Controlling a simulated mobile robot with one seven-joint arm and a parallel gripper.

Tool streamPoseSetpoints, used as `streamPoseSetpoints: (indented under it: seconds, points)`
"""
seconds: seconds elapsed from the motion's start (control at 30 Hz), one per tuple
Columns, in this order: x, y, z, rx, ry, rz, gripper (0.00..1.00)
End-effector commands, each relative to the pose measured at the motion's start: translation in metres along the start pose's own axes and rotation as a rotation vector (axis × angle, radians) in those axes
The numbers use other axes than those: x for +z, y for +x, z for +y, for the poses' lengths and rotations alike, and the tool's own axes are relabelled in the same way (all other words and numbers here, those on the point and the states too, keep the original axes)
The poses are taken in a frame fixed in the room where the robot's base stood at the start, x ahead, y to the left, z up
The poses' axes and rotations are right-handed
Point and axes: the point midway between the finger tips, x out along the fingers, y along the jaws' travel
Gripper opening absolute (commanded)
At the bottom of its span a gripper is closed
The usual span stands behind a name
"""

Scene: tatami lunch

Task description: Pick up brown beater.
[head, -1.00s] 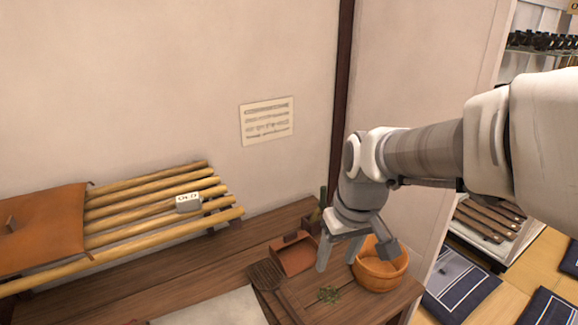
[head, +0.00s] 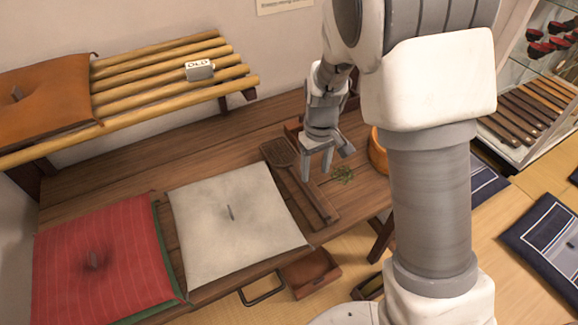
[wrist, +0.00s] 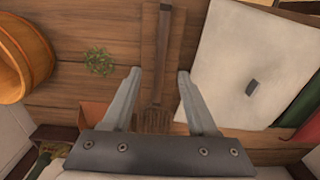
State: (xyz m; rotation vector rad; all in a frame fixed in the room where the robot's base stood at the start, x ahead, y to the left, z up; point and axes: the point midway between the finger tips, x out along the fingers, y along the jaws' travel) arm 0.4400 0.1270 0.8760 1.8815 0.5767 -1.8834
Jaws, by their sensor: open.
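The brown beater (head: 278,153) lies flat on the dark wooden bench, with a wide slotted head and a long thin handle running toward the front edge. In the wrist view its handle (wrist: 163,50) points up the picture and its slotted head lies lower, between my fingers. My gripper (head: 316,171) is open and empty, fingers pointing down, above the bench by the beater. In the wrist view my fingertips (wrist: 159,73) sit on either side of the beater. The height gap is hard to tell.
A green sprig (head: 342,174) and an orange wooden tub (head: 378,152) lie to the right. A white cushion (head: 235,240) and a red cushion (head: 95,250) lie to the left. A bamboo rack (head: 170,90) stands behind. A reddish-brown box (head: 310,270) is below the bench edge.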

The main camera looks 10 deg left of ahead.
Motion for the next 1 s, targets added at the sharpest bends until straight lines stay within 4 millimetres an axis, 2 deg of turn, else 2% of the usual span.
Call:
streamPoseSetpoints:
  seconds: [0.03,0.2,0.47,0.8,1.0]
  points:
    - [0.001,0.015,0.0,-0.001,0.0,-0.004,0.59]
    - [0.0,0.041,0.0,0.0,0.001,-0.001,0.59]
    - [0.0,0.054,0.0,0.0,0.001,0.0,0.59]
    - [0.0,0.1,-0.002,0.0,0.001,-0.001,0.59]
    - [0.0,0.101,-0.002,0.0,0.001,0.001,0.59]
